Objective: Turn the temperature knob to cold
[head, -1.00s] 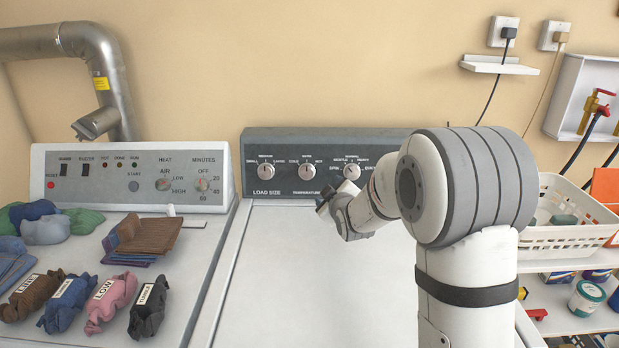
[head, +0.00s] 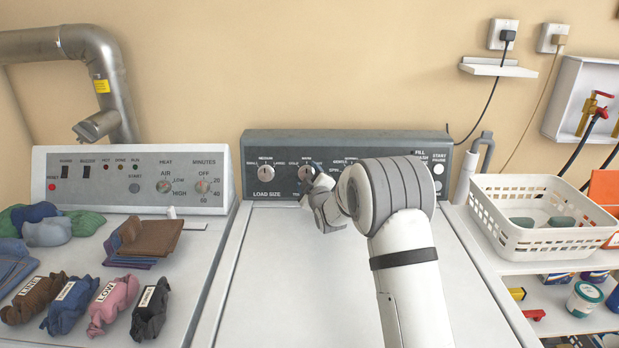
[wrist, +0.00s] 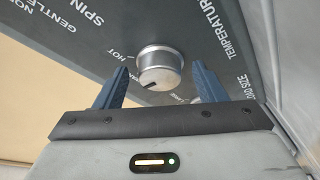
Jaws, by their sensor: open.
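The temperature knob (head: 306,172) is the round silver knob in the middle of the washer's dark control panel (head: 225,190). My gripper (head: 318,184) is in front of it and hides part of it and its label. In the wrist view the knob (wrist: 160,68) shows between the tips of my gripper's two blue fingers (wrist: 160,75), with a gap on each side. The fingers are open and hold nothing. The knob's dark mark points to the lower left of the wrist view, roughly toward the partly hidden WARM label. HOT is printed to its left there.
The load size knob (head: 265,172) is just left on the same panel. A dryer panel (head: 130,178) and folded clothes (head: 150,240) are at left. A white basket (head: 540,235) stands at right.

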